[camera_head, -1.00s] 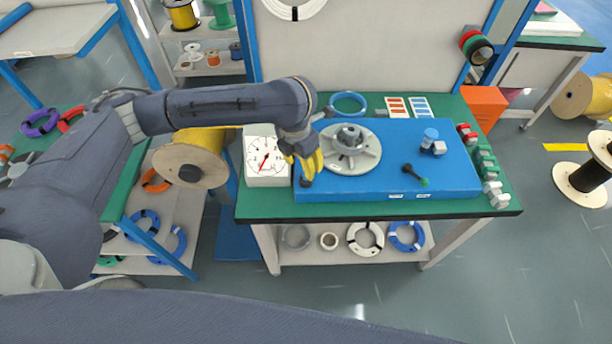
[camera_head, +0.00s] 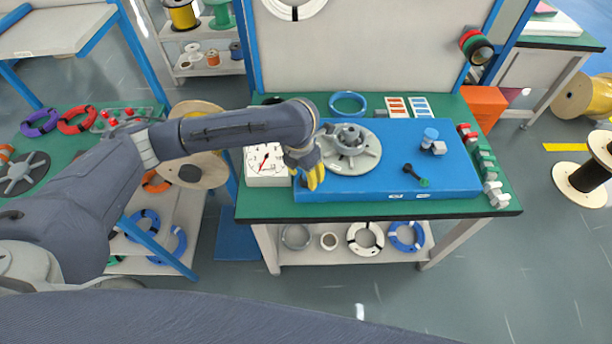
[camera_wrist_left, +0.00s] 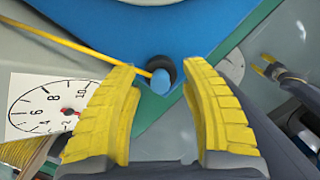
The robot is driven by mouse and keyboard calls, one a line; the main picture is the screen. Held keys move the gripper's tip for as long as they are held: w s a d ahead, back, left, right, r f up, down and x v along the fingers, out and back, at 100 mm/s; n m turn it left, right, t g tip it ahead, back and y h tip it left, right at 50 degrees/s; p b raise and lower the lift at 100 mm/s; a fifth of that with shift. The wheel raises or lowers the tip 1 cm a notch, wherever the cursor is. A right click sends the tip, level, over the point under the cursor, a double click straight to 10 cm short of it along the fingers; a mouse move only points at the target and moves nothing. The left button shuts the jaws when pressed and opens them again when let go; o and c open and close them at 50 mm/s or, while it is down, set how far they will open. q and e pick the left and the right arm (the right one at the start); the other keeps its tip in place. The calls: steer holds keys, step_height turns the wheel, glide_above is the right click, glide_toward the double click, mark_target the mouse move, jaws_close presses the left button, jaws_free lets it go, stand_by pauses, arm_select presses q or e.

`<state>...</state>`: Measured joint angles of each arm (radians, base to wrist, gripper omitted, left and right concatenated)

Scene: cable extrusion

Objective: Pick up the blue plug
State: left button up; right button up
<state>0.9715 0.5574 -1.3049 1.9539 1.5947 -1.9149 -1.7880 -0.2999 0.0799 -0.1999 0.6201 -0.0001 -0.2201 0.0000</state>
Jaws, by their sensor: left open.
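The blue plug (camera_wrist_left: 160,81) shows in the left wrist view as a short blue cylinder with a dark round end, near the corner of the blue board (camera_wrist_left: 120,32). My left gripper (camera_head: 312,182) is open over the front left corner of the board in the head view. In the wrist view its yellow fingers (camera_wrist_left: 160,70) stand either side of the plug, with gaps between. In the head view the plug is mostly hidden by the gripper. A small gripper with yellow tips (camera_wrist_left: 266,65), seemingly my right one, shows at the wrist view's right; its opening is unclear.
A white dial gauge (camera_head: 266,164) stands left of the board. A grey flanged wheel (camera_head: 350,148), a blue-topped grey part (camera_head: 432,143) and a black-and-green handle (camera_head: 415,175) sit on the board. A yellow cable (camera_wrist_left: 60,38) runs towards the plug. The board's front middle is clear.

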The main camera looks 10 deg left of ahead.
arm_select(q)
steer(key=shift+c, duration=0.5)
jaws_close()
steer(key=shift+r, duration=0.15)
step_height(320, 180, up, 20)
stand_by(0.8)
stand_by(0.7)
